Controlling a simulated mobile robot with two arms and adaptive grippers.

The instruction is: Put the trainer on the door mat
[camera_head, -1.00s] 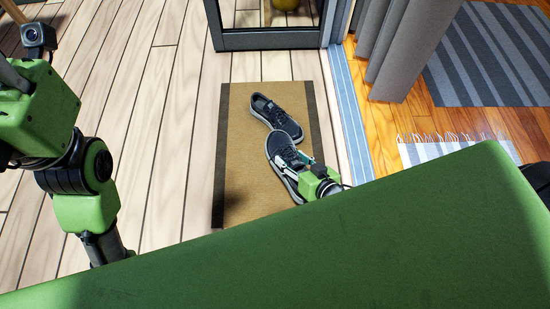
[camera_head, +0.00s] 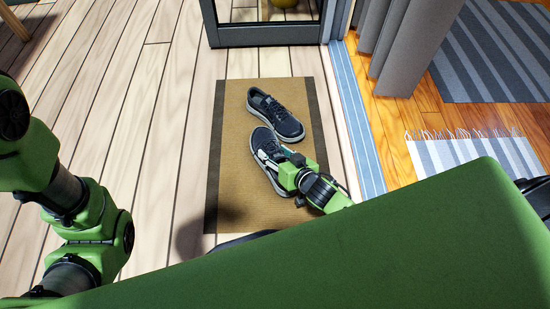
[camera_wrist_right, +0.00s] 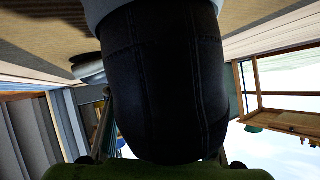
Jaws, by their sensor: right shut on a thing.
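Two dark trainers with pale soles show over the tan door mat (camera_head: 240,205) with its dark end bands. The far trainer (camera_head: 277,112) lies on the mat. My right gripper (camera_head: 277,160) is shut on the near trainer (camera_head: 262,143), at its side. The held trainer is over the mat's middle, left of and nearer than the other; I cannot tell whether its sole touches the mat. In the right wrist view the held trainer (camera_wrist_right: 165,85) fills the middle, and the other trainer (camera_wrist_right: 90,70) shows partly behind it. My left arm is at the left, its gripper out of view.
A dark-framed glass door (camera_head: 268,36) stands beyond the mat. Right of the mat are a blue-grey threshold strip (camera_head: 357,130), grey curtains (camera_head: 405,50) and striped rugs (camera_head: 490,50). The plank floor (camera_head: 150,110) left of the mat is clear.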

